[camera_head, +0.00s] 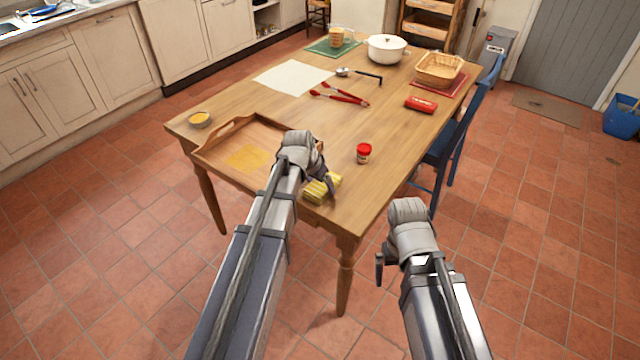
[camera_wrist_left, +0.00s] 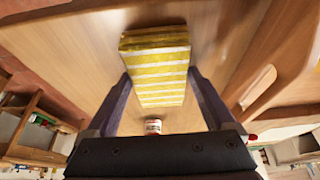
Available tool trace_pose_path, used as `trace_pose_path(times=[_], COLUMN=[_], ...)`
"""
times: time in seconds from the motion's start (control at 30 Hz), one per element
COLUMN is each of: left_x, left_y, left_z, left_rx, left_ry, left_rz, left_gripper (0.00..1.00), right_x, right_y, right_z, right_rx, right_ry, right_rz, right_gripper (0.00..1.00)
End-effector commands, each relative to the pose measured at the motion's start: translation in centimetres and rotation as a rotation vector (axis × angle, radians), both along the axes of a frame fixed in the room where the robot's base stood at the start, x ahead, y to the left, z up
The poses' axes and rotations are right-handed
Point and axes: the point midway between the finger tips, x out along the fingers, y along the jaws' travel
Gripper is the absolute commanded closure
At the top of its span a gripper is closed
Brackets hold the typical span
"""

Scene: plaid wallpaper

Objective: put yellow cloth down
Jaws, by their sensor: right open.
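The yellow cloth (camera_head: 322,189), folded into a block with pale stripes, is at the near edge of the wooden table, right of the tray. My left gripper (camera_head: 326,184) is at it. In the left wrist view, the cloth (camera_wrist_left: 160,75) sits between the two fingers of my left gripper (camera_wrist_left: 158,74), which touch its sides. I cannot tell whether the cloth rests on the table or hangs just above it. My right gripper (camera_head: 381,270) is open and empty, off the table's near right side, over the floor.
A wooden tray (camera_head: 215,150) with a flat yellow patch (camera_head: 248,157) is left of my left gripper. A red-lidded jar (camera_head: 364,153) stands to the right. Red tongs (camera_head: 340,95), a red packet (camera_head: 421,104) and a white pot (camera_head: 386,48) are farther back. A blue chair (camera_head: 440,150) stands at right.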

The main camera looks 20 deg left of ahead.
Motion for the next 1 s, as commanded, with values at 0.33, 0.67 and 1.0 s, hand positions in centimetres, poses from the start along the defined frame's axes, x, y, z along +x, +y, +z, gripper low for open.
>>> trace_pose_path(times=[0.33,0.67,1.0], left_x=[0.0,-0.6,-2.5], left_y=[0.0,0.2,0.8], left_z=[0.1,2.1,7.1], left_rx=[0.0,0.0,0.0], left_ry=[0.0,0.0,0.0], left_rz=[0.0,0.001,0.0], left_gripper=[0.0,0.0,0.0], right_x=[0.0,0.0,0.0], right_y=[0.0,0.0,0.0], right_z=[0.1,2.1,7.1], right_rx=[0.0,0.0,0.0], right_ry=[0.0,0.0,0.0], right_rz=[0.0,0.0,-0.001], right_gripper=[0.0,0.0,0.0])
